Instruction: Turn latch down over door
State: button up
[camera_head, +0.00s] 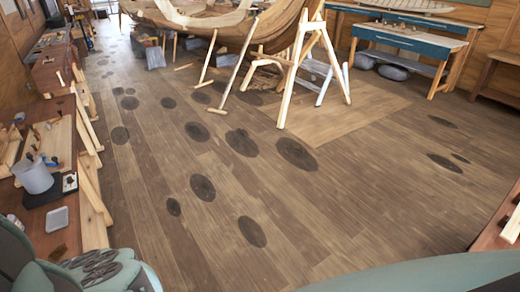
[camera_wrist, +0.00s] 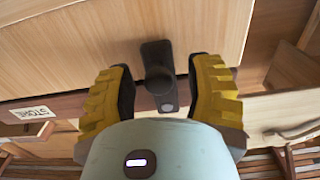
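In the wrist view, a dark latch (camera_wrist: 155,58) with a round knob is mounted on a pale wooden door or panel (camera_wrist: 60,55). It spans the panel's edge and reaches onto the darker strip beside it. My gripper (camera_wrist: 160,85) has its two yellow fingers on either side of the latch's knob. The fingers are apart, with a gap visible on each side, so it is open around the knob and holds nothing. The latch's lower end is close to my wrist housing. The latch does not show in the head view.
A white label (camera_wrist: 33,114) sits left of the latch. Pale drawers or boards (camera_wrist: 285,112) are to the right.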

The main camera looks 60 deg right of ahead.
jog(key=shift+o, duration=0.2)
jog(key=shift+d, duration=0.1)
jog(key=v, duration=1.2)
dwell(0.5)
